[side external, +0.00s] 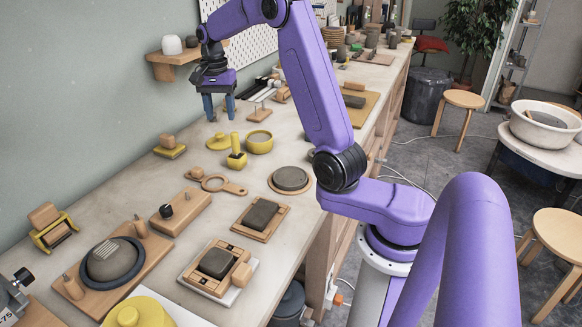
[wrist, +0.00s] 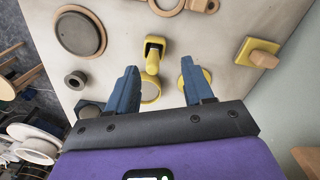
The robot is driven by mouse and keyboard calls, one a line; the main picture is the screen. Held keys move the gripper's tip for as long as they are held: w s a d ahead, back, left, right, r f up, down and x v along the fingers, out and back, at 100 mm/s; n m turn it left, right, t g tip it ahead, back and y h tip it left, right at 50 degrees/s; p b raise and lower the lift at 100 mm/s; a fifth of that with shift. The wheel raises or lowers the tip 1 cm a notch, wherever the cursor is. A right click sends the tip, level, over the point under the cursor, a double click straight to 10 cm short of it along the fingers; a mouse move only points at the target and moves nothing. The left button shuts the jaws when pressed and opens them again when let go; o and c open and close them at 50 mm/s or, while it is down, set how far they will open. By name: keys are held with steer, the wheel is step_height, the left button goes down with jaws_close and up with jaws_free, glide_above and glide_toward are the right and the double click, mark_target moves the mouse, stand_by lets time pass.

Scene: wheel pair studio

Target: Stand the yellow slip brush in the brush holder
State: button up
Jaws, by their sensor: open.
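A yellow piece with an upright round handle (side external: 236,151) stands on the bench between a yellow lid and a yellow bowl. It looks like the slip brush, but I cannot be sure. In the wrist view the yellow piece (wrist: 153,66) lies between and beyond my fingertips, with a dark patch beside its handle. My gripper (side external: 218,117) is open and empty, pointing down above the bench and apart from everything. Its two blue fingers show in the wrist view (wrist: 160,67). I cannot clearly tell which object is the brush holder.
The yellow bowl (side external: 259,144) and yellow lid (side external: 218,142) stand close to the yellow piece. A wood block on a yellow base (side external: 170,148) is near the wall. A wooden ring tool (side external: 216,183) and a round grey disc (side external: 290,179) lie in front. Bare bench separates them.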

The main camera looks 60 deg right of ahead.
steer(key=s+a+n, duration=0.5)
steer(key=a+n, duration=0.1)
steer(key=a, duration=0.3)
steer(key=s+a+n, duration=0.5)
steer(key=a+n, duration=0.1)
steer(key=a, duration=0.3)
steer(key=s+a+f+n, duration=0.1)
steer(key=s+f+n, duration=0.1)
steer(key=s+n, duration=1.2)
steer(key=s, duration=1)
steer(key=shift+s+a+f+n, duration=0.15)
steer(key=shift+s+f+n, duration=0.05)
steer(key=shift+f+n, duration=0.15)
